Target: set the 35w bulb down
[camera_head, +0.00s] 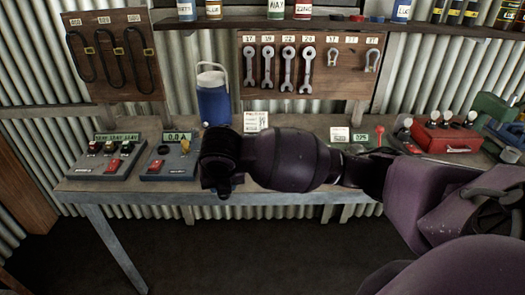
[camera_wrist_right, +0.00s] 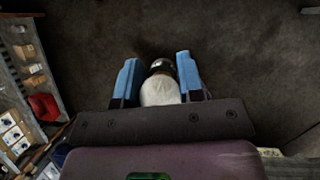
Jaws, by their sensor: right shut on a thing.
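In the right wrist view, a whitish bulb (camera_wrist_right: 160,92) with a dark cap sits between the two blue fingers of my right gripper (camera_wrist_right: 160,72), which is shut on it. Its wattage marking cannot be read. Dark floor shows beyond the fingertips. In the head view my right arm reaches leftward across the front of the workbench (camera_head: 150,190), and the gripper (camera_head: 224,188) is mostly hidden behind my wrist at the bench's front edge. The bulb itself is hidden there. A red case (camera_head: 447,134) with several pale bulbs on top stands at the bench's right. My left gripper is not in view.
Two grey switch boxes, one with several knobs (camera_head: 105,155) and one with a meter (camera_head: 170,157), stand at the bench's left. A blue jug (camera_head: 213,100) and a white card (camera_head: 256,121) stand behind my arm. A wrench board (camera_head: 311,65) is at the back.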

